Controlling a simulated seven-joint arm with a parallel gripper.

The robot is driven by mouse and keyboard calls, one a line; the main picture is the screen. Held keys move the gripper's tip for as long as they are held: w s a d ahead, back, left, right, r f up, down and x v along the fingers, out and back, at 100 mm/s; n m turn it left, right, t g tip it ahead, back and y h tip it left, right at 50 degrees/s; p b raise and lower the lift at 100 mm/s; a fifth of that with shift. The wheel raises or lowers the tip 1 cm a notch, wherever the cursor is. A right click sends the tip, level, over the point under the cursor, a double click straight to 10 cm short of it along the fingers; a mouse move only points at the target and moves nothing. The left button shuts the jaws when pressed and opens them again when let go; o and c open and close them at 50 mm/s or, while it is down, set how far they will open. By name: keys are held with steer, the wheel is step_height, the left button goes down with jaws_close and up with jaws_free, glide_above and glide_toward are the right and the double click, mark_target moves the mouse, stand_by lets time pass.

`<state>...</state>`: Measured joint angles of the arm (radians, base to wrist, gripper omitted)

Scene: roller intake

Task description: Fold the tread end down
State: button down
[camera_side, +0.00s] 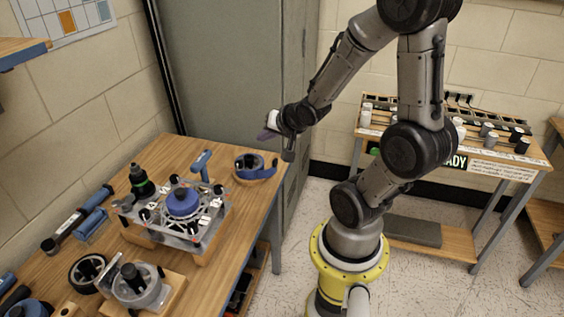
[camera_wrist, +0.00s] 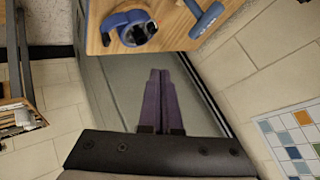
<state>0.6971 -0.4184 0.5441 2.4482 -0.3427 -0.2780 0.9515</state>
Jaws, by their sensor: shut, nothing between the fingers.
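My gripper (camera_side: 268,134) is raised above the far right end of the workbench, near the tall grey cabinet. In the wrist view its two purple fingers (camera_wrist: 160,98) lie side by side, closed with nothing between them. A blue roll with a dark core and a loose blue end (camera_side: 268,173) sits at the bench's back right corner, below my gripper and apart from it. It also shows at the top of the wrist view (camera_wrist: 129,30). I cannot tell for sure whether this is the tread. A blue roller (camera_side: 182,203) sits on a clear-plated assembly.
A blue-handled tool (camera_side: 201,162) stands between the roll and the assembly. A dark green bottle (camera_side: 141,182) is behind the assembly. A grey wheel fixture (camera_side: 139,288) is at the front. The grey cabinet (camera_side: 232,75) rises behind the bench (camera_side: 262,202). A rack table stands at right.

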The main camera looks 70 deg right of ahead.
steer(key=s+d+f+m+g, duration=0.3)
steer(key=s+d+f+m, duration=0.15)
steer(key=s+f, duration=0.4)
steer(key=w+d+f, duration=0.6)
steer(key=w+f, duration=0.1)
steer(key=shift+f, duration=0.15)
steer(key=shift+w+d, duration=0.2)
steer(key=shift+d, duration=0.1)
stand_by(0.4)
steer(key=shift+w+d, duration=0.55)
steer(key=shift+d, duration=0.35)
steer(key=shift+w+d, duration=0.85)
steer(key=shift+w, duration=0.25)
steer(key=shift+a, duration=0.15)
